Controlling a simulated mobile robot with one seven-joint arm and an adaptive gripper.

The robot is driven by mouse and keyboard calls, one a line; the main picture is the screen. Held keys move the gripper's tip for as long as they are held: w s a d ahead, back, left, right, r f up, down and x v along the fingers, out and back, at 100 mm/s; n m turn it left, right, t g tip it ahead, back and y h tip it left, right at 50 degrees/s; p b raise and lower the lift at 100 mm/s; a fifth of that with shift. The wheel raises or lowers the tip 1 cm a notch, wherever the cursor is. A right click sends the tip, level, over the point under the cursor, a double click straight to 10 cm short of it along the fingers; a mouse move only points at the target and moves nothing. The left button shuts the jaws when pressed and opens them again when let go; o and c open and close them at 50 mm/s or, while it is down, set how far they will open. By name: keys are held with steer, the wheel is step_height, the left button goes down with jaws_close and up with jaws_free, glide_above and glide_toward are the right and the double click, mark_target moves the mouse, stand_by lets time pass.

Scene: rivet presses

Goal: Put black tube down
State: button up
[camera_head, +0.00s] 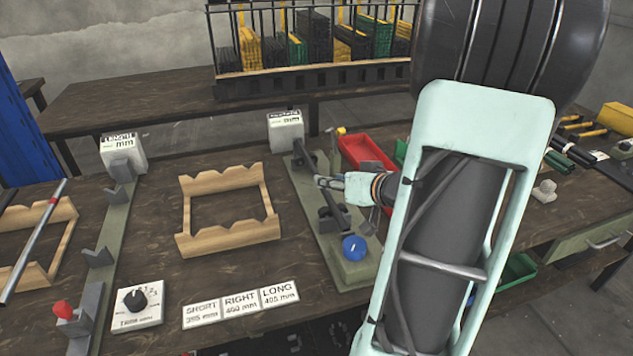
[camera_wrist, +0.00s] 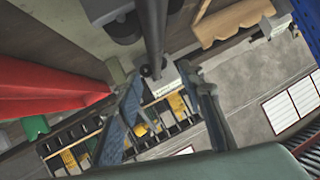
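My gripper (camera_head: 328,182) reaches in from the right over the green-grey press fixture (camera_head: 352,270) in the head view. In the wrist view its two fingers (camera_wrist: 165,85) stand apart, with a gap between them. A dark bar, seemingly the black tube (camera_wrist: 154,35), runs down from the top of the wrist view and ends near the fingertips, with no clear finger contact. In the head view a dark length (camera_head: 335,208) lies along the fixture by the fingertips. It is partly hidden by the gripper, and I cannot tell tube from fixture blocks there.
A blue knob (camera_head: 354,247) sits at the fixture's near end. A red bin (camera_head: 366,150) stands behind my gripper. A wooden rack (camera_head: 228,235) stands empty to the left. A second fixture (camera_head: 105,255) and a silver tube (camera_head: 35,240) lie farther left. More black tubes (camera_head: 570,150) lie at right.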

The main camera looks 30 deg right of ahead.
steer(key=b+x, duration=0.1)
steer(key=x, duration=0.1)
steer(key=b+x, duration=0.1)
steer(key=x, duration=0.2)
steer(key=shift+d+f, duration=0.1)
steer(key=shift+d, duration=0.1)
steer(key=shift+w, duration=0.25)
steer(key=shift+c, duration=0.4)
jaws_close()
